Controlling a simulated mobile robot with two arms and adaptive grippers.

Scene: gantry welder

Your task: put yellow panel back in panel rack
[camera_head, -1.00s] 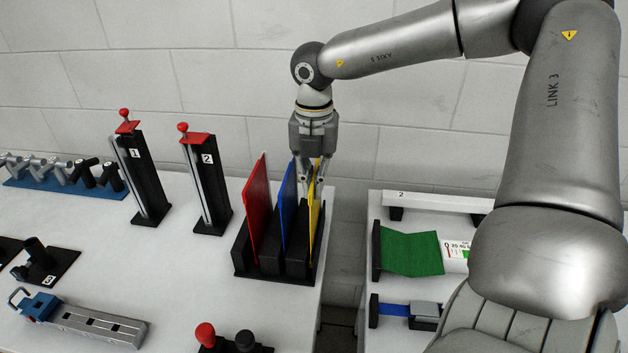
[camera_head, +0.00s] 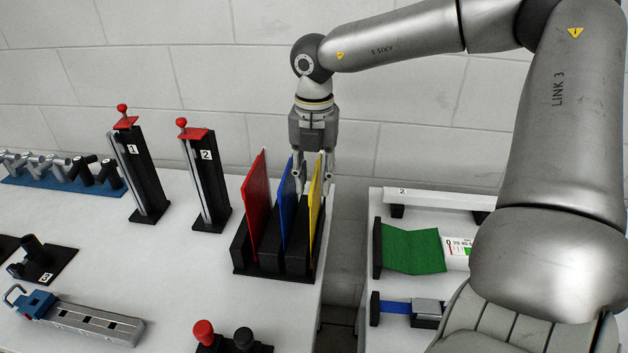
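The yellow panel (camera_head: 316,205) stands upright in the rightmost slot of the black panel rack (camera_head: 272,276). The red panel (camera_head: 256,210) and the blue panel (camera_head: 287,210) stand to its left in the same rack. My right gripper (camera_head: 314,182) points down over the yellow panel. Its fingers are spread apart, with the top of the yellow panel between them. I cannot tell whether a finger still touches the panel. The lower edge of the yellow panel is hidden in the rack. My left gripper is not in view.
Two black posts with red tops, post 1 (camera_head: 141,175) and post 2 (camera_head: 205,180), stand left of the rack. Red and black knobs (camera_head: 222,338) are in front. A gap separates this table from the right one, which holds a green sheet (camera_head: 412,250).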

